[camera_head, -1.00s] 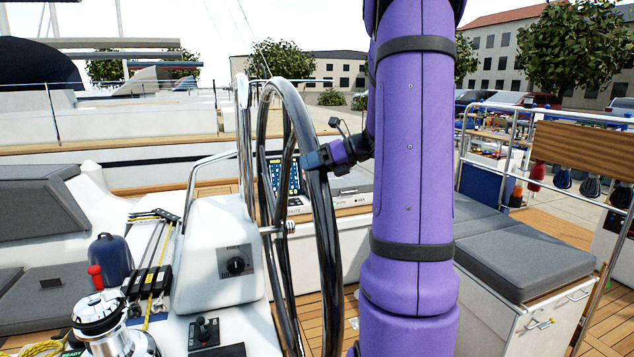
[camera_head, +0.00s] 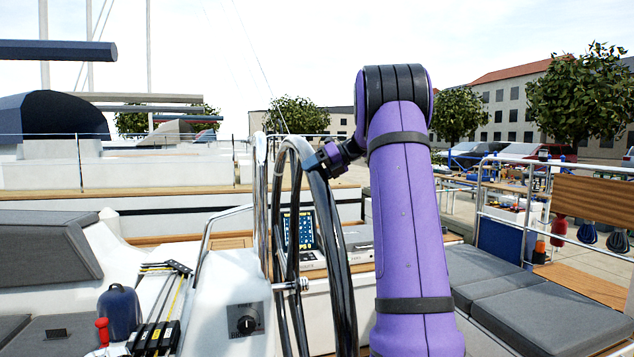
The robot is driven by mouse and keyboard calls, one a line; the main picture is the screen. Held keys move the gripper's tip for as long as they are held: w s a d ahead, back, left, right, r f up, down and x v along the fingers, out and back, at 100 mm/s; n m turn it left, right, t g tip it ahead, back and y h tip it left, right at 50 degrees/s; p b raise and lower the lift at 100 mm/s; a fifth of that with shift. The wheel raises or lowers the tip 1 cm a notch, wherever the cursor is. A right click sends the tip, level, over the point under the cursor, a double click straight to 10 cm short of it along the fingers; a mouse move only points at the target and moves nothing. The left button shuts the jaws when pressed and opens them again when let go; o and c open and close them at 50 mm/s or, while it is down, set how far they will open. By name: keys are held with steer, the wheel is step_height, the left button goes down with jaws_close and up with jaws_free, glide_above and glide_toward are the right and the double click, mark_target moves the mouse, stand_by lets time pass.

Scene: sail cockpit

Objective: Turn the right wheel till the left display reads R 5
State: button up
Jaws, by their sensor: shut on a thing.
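The wheel (camera_head: 341,285) is a dark, shiny ring seen nearly edge-on, standing beside a white pedestal (camera_head: 226,315). My gripper (camera_head: 316,160) is shut on the upper right part of its rim, with my purple arm reaching up from the lower right. A display with a blue lit screen (camera_head: 299,230) shows partly behind the wheel. Its reading is too small to make out, and the rim and spokes cover part of it. I cannot tell whether this is the left display.
A dial panel (camera_head: 246,321) is on the pedestal. Grey cushions (camera_head: 545,318) and a metal rail (camera_head: 560,237) lie to the right of my arm.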

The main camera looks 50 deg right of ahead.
steer(key=shift+w+r, duration=0.15)
steer(key=shift+r, duration=0.1)
steer(key=o, duration=1.2)
steer(key=shift+c, duration=0.2)
steer(key=v, duration=1)
steer(key=shift+s+d, duration=0.25)
steer(key=shift+s, duration=0.1)
